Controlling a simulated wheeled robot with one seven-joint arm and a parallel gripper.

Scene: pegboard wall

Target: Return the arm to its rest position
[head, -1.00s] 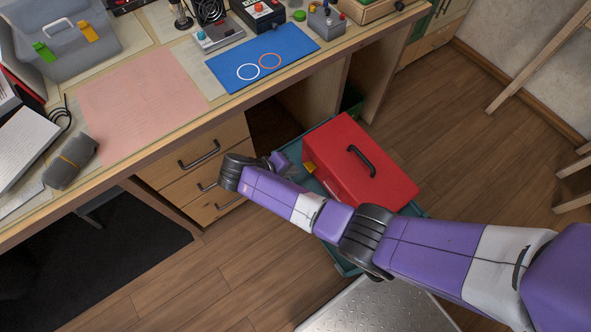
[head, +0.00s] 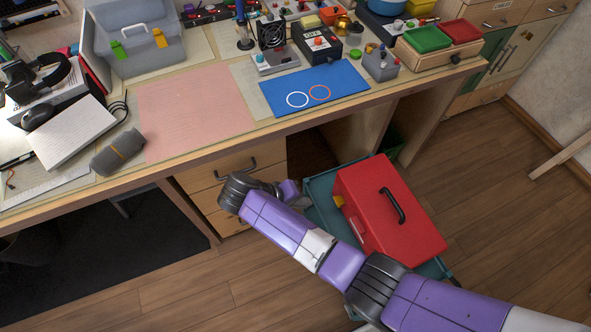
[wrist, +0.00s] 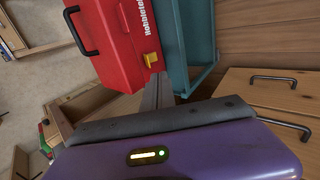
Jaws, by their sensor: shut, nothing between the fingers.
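My arm reaches in from the lower right of the head view, bent at a dark wrist joint in front of the desk drawers. My gripper (head: 297,197) is small and partly hidden there, beside the left edge of a teal cart (head: 322,192). In the wrist view its purple housing fills the bottom, and the narrow grey fingers (wrist: 158,93) show beyond it, shut and empty. A red toolbox (head: 388,215) with a black handle and yellow latch rests on the cart, apart from my gripper. It also shows in the wrist view (wrist: 115,50).
The wooden desk (head: 215,148) holds a pink mat (head: 195,113), a blue mat (head: 340,80), a grey case (head: 135,45) and several devices. Wooden drawers (head: 215,180) stand just behind my wrist. Open floor (head: 500,215) lies at the right.

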